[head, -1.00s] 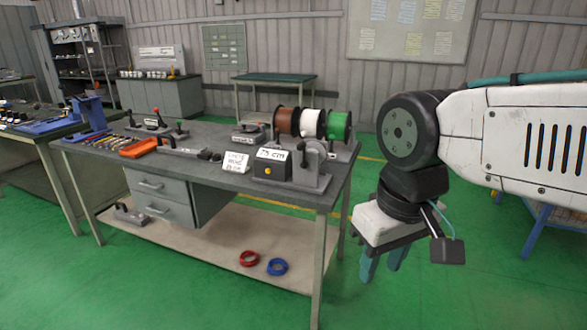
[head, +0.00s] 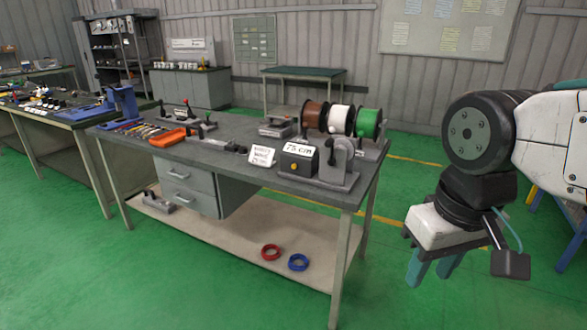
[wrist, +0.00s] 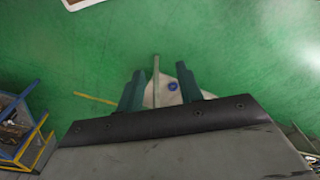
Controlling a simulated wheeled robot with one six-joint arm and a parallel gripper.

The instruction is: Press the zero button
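A dark box with a "75 cm" display (head: 298,150) stands on the right part of the grey workbench (head: 235,137), beside a grey crank device (head: 340,165). My gripper (head: 433,270) hangs pointing down to the right of the bench, below tabletop height in the picture and well apart from the box. Its two teal fingers are spread with nothing between them. The wrist view shows the open fingers (wrist: 160,90) over green floor; the box is not in that view.
Brown, white and green wire spools (head: 340,119) stand behind the box. A handwritten card (head: 262,156) leans left of it. Red (head: 271,252) and blue (head: 298,262) rings lie on the lower shelf. Green floor in front of the bench is clear.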

